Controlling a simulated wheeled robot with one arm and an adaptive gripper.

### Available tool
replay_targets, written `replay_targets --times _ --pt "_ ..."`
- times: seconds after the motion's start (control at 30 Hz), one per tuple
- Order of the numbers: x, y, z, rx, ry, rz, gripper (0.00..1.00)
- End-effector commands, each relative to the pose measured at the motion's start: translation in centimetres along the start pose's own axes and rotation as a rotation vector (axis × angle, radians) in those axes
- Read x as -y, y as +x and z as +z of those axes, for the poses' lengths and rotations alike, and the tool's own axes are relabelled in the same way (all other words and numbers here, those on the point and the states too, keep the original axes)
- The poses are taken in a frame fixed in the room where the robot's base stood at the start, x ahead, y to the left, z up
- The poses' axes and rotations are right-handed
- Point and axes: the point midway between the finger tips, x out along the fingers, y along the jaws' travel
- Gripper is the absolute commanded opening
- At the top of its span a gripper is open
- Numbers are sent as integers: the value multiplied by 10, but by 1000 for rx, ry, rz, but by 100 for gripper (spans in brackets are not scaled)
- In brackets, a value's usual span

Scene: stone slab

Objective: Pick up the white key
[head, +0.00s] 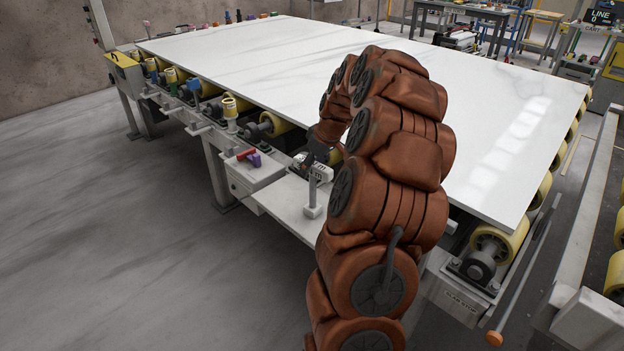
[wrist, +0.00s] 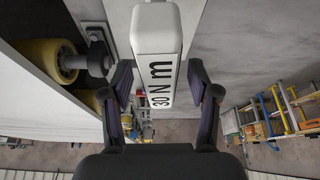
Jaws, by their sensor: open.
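The white key appears to be the white block marked "30 N m" (wrist: 157,45), seen large in the wrist view between the fingers. In the head view a white piece with dark lettering (head: 318,171) sits on the conveyor's side ledge, partly hidden by my gripper and arm. My gripper (wrist: 158,75) is open, with one dark finger on each side of the block. I cannot tell whether either finger touches it. In the head view my gripper (head: 318,148) is small and dark, just above the white piece.
A large white slab (head: 260,60) lies on yellow rollers behind the ledge. A red handle (head: 244,154) and a purple piece (head: 255,160) are on a grey box to the left. A short grey post (head: 312,195) stands close in front of the white piece. The floor at left is clear.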

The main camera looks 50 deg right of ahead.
Motion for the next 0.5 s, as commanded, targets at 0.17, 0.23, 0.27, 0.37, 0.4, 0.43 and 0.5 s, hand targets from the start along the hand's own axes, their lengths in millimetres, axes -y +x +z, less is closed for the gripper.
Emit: replay_targets --times 0.17,0.23,0.27,0.37,0.4,0.43,0.5 --pt "0 21 0 1 1 -1 60" --pt "0 22 0 -1 1 0 60" --pt "0 22 0 -1 1 0 60" --pt "0 22 0 -1 1 1 60" --pt "0 22 0 -1 1 1 59" --pt "0 22 0 -1 1 1 56" --pt "0 22 0 -1 1 1 49"
